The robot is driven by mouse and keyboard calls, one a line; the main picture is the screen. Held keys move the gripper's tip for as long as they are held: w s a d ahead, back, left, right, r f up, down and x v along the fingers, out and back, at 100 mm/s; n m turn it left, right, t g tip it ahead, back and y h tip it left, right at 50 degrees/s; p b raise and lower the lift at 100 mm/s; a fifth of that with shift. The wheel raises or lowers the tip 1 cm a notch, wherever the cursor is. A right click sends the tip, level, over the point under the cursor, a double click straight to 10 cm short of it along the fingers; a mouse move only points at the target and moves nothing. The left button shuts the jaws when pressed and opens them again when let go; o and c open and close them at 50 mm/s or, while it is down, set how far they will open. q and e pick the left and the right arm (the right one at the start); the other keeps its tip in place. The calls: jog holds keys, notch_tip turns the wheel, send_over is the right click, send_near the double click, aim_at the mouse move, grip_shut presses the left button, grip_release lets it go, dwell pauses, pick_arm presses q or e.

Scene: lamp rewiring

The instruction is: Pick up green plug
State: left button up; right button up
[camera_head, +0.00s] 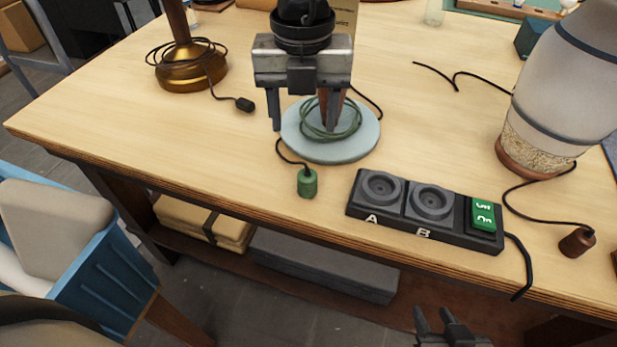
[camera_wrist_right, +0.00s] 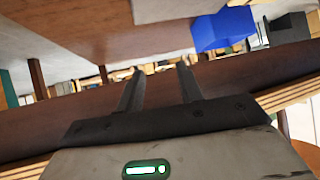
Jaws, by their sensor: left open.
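The green plug (camera_head: 307,184) stands on the wooden table near its front edge, in the head view. Its dark cord runs up to a pale blue round lamp base (camera_head: 350,150) with a green cord coiled on it. My left gripper (camera_head: 302,125) is open, fingers pointing down, behind and above the plug and over the lamp base. A brown stem rises close to its right finger; whether they touch I cannot tell. My right gripper (camera_head: 436,318) is open and empty, low in front of the table; its spread fingers also show in the right wrist view (camera_wrist_right: 160,75).
A black socket strip (camera_head: 408,222) marked A and B, with a green switch (camera_head: 483,214), lies right of the plug. A brass lamp base (camera_head: 192,72) with a black plug (camera_head: 245,104) stands left. A large lamp (camera_head: 560,95) with a brown plug (camera_head: 577,241) stands right.

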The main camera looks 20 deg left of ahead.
aim_at(307, 174)
pick_arm(q)
jog(key=f, duration=0.4)
jog(key=f+p, duration=0.1)
jog(key=f, duration=0.4)
jog(key=f+p, duration=0.1)
jog(key=f, duration=0.3)
jog(key=shift+d+f, duration=0.25)
jog(key=shift+f, duration=0.1)
jog(key=c, duration=1.1)
